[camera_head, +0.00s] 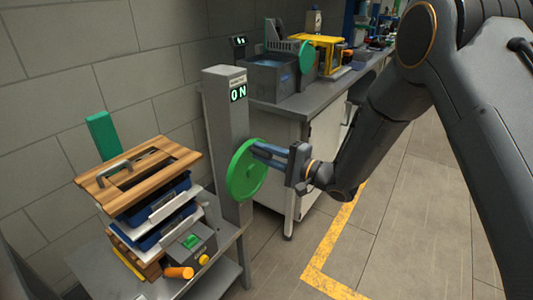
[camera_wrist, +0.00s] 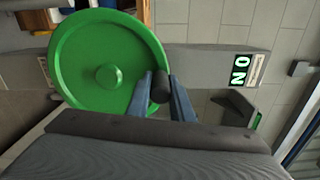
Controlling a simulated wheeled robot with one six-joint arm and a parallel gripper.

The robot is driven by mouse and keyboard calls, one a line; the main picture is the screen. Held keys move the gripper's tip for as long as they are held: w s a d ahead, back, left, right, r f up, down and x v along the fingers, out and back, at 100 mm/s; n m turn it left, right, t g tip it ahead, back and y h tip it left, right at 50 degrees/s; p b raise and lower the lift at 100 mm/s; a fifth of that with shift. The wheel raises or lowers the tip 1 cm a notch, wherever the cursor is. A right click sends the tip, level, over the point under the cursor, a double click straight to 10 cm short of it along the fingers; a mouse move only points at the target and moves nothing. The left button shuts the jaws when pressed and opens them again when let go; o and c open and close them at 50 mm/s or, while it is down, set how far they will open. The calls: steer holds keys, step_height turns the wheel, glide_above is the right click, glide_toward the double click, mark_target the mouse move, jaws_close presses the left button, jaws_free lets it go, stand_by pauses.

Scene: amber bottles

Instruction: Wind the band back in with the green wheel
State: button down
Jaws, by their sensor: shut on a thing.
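The green wheel (camera_head: 246,171) is mounted upright on the side of a grey post (camera_head: 226,130) whose display reads "ON". In the wrist view the wheel (camera_wrist: 85,55) fills the upper left, with a round hub in its middle. A dark knob (camera_wrist: 161,88) stands out near the wheel's rim. My gripper (camera_head: 256,149) reaches the wheel's upper right edge, and its blue fingers are shut on the knob, one on each side in the wrist view. I cannot make out the band in either view.
Left of the post, a low grey table (camera_head: 92,266) holds a stack of trays under a wooden board with a handle (camera_head: 135,168). A grey box with a green button (camera_head: 191,241) stands there too. Behind is a cluttered bench (camera_head: 300,107). Floor at the right is clear.

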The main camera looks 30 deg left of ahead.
steer(key=shift+w+r, duration=0.1)
steer(key=shift+w, duration=0.05)
steer(key=c, duration=1.6)
jaws_free()
steer(key=shift+o, duration=0.2)
steer(key=shift+d, duration=0.1)
steer(key=d+b, duration=0.1)
steer(key=d, duration=0.6)
steer(key=shift+s+d+b, duration=0.3)
steer(key=shift+w, duration=0.1)
